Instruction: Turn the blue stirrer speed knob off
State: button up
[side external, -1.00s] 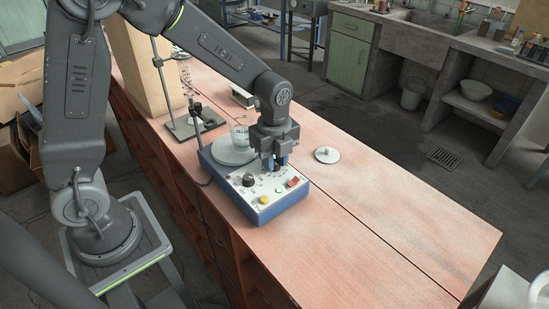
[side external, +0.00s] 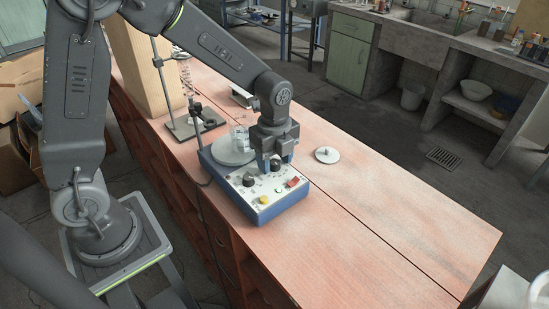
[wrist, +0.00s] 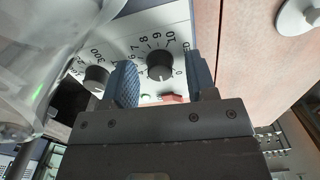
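The blue hotplate stirrer (side external: 222,190) stands on the bench with its white control panel facing up. In the wrist view, a dark round knob (wrist: 160,66) with a white pointer line sits inside a dial with numbers including 6 to 10 and 0. Its pointer is toward the bottom of the picture; its exact setting is unclear. My gripper (side external: 276,163) is over the far part of the panel. In the wrist view, its two blue-padded fingers (wrist: 163,80) are apart, one on each side of the knob, with visible gaps. The knob's colour reads dark, not clearly blue.
A glass beaker (side external: 240,136) stands on the hotplate, close to my gripper. A white disc (side external: 327,155) lies on the bench; the right front is clear.

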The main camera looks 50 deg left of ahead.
aim_at(274, 162)
notch_tip(274, 162, up, 14)
dwell(0.6)
notch_tip(274, 162, down, 14)
jog(key=n, duration=1.3)
jog(key=shift+n, duration=0.3)
jog(key=c, duration=0.9)
jog(key=shift+c, duration=0.2)
